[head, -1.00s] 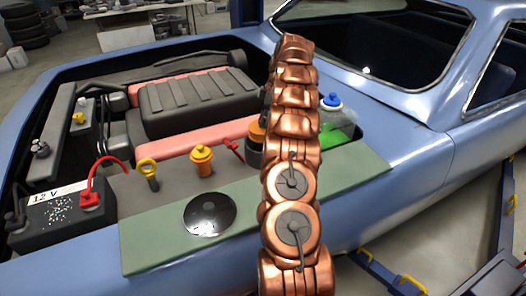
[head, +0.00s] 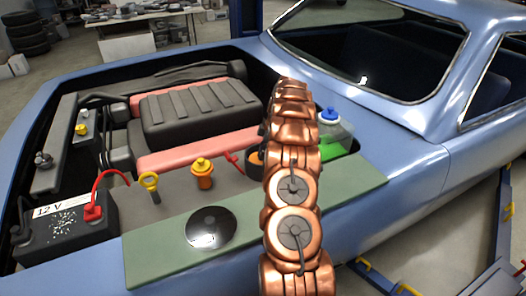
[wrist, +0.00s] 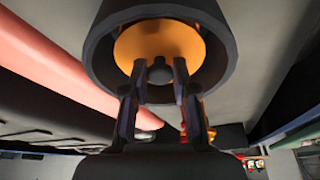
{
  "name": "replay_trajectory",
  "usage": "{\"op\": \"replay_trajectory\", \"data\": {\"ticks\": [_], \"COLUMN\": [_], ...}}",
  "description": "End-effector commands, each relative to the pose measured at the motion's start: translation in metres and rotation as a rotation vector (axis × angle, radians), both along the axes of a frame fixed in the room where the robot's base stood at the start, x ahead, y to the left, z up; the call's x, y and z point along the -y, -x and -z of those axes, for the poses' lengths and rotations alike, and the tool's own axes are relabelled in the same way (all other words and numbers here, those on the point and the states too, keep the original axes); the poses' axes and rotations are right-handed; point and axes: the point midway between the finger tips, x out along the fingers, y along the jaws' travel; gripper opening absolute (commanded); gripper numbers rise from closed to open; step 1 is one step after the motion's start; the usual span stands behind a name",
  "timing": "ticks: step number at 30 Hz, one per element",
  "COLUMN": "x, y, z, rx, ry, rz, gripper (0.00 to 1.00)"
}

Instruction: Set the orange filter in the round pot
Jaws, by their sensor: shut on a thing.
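The orange filter (wrist: 135,45) shows as an orange disc with a grey knob in the wrist view. My gripper (wrist: 160,75) is shut on that knob. The dark round pot (wrist: 222,62) surrounds the filter, which sits inside its rim. A gap shows between filter and pot wall at the lower side. In the head view, the pot (head: 252,171) is partly hidden behind my copper arm, and a sliver of the orange filter (head: 256,156) shows at its mouth. My gripper is hidden there. Whether the filter touches the pot's bottom cannot be seen.
An orange container with a yellow cap (head: 203,175), a yellow-ringed dipstick (head: 150,183) and a black battery (head: 66,232) stand left. A bottle of green fluid (head: 333,135) stands right of my arm.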

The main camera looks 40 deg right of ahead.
Motion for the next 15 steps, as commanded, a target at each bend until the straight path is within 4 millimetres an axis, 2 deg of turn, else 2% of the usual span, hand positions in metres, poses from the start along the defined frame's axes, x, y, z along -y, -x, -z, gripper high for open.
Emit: {"op": "replay_trajectory", "data": {"ticks": [15], "x": [0.0003], "y": [-0.0002], "z": [0.0068], "rx": [0.0], "ry": [0.001], "rz": [0.0], "gripper": [0.0]}}
